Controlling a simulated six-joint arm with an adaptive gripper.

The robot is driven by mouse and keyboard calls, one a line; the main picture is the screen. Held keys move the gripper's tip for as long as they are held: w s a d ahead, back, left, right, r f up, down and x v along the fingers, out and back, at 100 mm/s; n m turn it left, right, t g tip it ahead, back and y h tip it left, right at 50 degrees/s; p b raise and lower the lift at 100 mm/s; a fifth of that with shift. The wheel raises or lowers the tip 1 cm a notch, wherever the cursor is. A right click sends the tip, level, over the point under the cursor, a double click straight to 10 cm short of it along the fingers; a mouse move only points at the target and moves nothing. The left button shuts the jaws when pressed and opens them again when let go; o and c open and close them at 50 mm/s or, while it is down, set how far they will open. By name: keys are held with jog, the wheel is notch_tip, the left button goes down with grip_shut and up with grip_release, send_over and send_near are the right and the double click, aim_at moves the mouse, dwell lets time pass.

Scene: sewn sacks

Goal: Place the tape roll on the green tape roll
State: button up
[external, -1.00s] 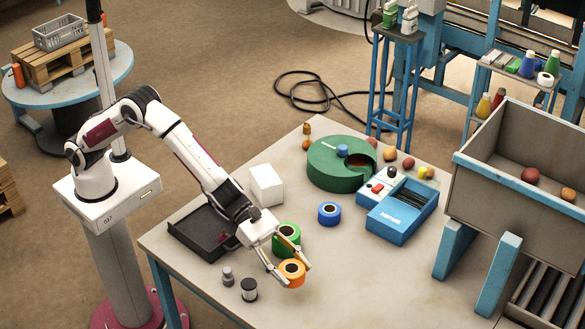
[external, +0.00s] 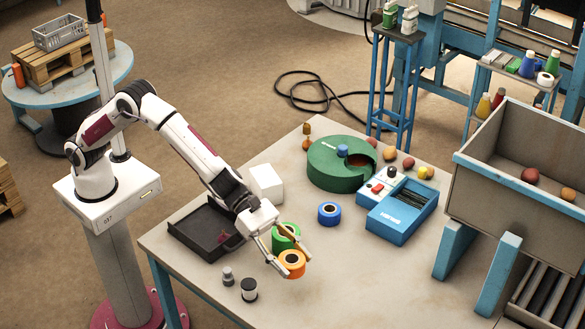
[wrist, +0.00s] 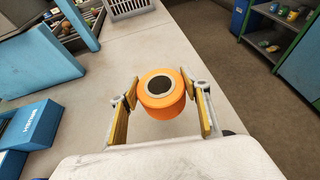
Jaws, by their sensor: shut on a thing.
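The orange tape roll (external: 292,265) is upright, with its dark hole facing up, between the fingers of my gripper (external: 288,252). The gripper is shut on it, and the wrist view shows the roll (wrist: 161,98) between the two yellow-faced fingers (wrist: 160,106). In the external view it appears slightly above the table. The green tape roll (external: 280,243) stands on the table just behind it, partly hidden by the gripper. I cannot make out the green roll in the wrist view.
A blue tape roll (external: 329,213) stands to the right. A green round device (external: 330,172) and blue box (external: 400,215) stand farther back. The table's front right is clear.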

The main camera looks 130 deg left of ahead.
jog(key=shift+a+r, duration=0.15)
jog(key=shift+a, duration=0.35)
jog(key=s+a+r+n+y, duration=0.1)
jog(key=s+a+r, duration=0.15)
jog(key=a, duration=0.25)
jog(key=s+a+r, duration=0.2)
jog(key=a+r, duration=0.2)
jog(key=a, duration=0.2)
jog(key=r+m+h, duration=0.1)
send_over(286, 240)
jog(key=s+a, duration=0.2)
jog(key=a, duration=0.1)
jog(key=shift+s+d, duration=0.15)
jog(key=shift+f, duration=3.15)
jog(key=shift+f, duration=1.85)
